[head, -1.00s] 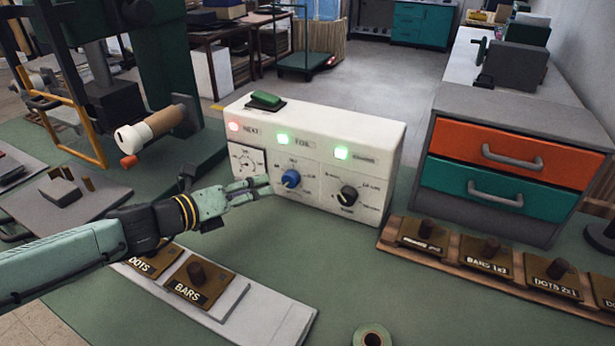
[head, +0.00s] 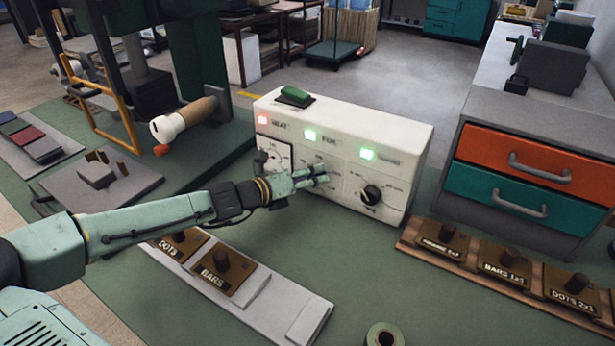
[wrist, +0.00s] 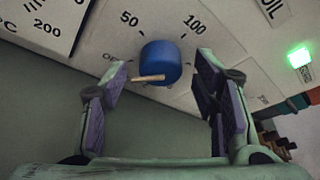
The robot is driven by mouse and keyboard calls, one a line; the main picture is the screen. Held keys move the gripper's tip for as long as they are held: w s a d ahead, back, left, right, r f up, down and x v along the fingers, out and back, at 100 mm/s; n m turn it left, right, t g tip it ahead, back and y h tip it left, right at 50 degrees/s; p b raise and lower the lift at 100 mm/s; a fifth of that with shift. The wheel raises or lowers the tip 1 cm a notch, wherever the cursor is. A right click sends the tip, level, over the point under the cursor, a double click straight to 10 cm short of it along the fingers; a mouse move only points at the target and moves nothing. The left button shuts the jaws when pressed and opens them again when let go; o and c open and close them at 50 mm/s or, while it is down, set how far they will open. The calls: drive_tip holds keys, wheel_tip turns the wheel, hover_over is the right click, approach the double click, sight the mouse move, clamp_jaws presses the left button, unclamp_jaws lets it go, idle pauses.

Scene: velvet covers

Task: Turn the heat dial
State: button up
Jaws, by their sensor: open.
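The white control box (head: 415,152) stands on the green bench. In the wrist view, the blue dial (wrist: 162,58) shows on its face between the marks 50 and 100. Its tan pointer (wrist: 148,78) points left, towards a partly hidden mark that seems to read OFF. My gripper (wrist: 163,75) is open, with one finger to the left and one to the right of the dial; I see a gap on both sides. In the head view, my gripper (head: 326,174) is at the box front and hides the blue dial.
A black dial (head: 371,194) is to the right on the same face. A gauge (head: 274,156) is left of my gripper. Brown BARS block (head: 223,270) lies below my arm; drawers (head: 520,165) stand right.

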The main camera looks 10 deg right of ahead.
drive_tip(key=shift+c, duration=0.3)
drive_tip(key=c, duration=1.1)
